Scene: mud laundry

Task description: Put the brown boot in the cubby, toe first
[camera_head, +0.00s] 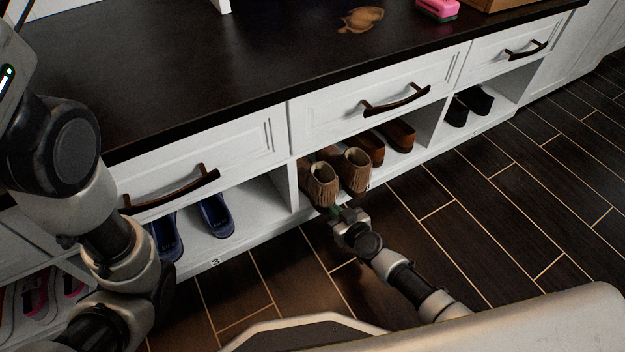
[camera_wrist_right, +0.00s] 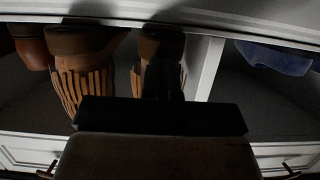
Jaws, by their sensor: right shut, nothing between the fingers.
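Two brown fringed boots stand side by side in the middle cubby (camera_head: 430,137). The left boot (camera_head: 321,184) is near the cubby's left wall, and the other boot (camera_head: 352,170) is just right of it. Their fringed sides face out, and their toes are hidden. In the right wrist view the boots also show, one at left (camera_wrist_right: 85,75) and one near the middle (camera_wrist_right: 162,62). My right gripper (camera_head: 335,212) is shut and empty, low in front of the left boot; I cannot tell whether it touches it. My left arm is at left, its gripper out of view.
Brown shoes (camera_head: 398,134) share the middle cubby. Blue slippers (camera_head: 215,215) sit in the cubby to the left, black shoes (camera_head: 472,104) in the one to the right. Drawers with dark handles (camera_head: 397,101) overhang the cubbies. The wood floor (camera_head: 500,210) at right is clear.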

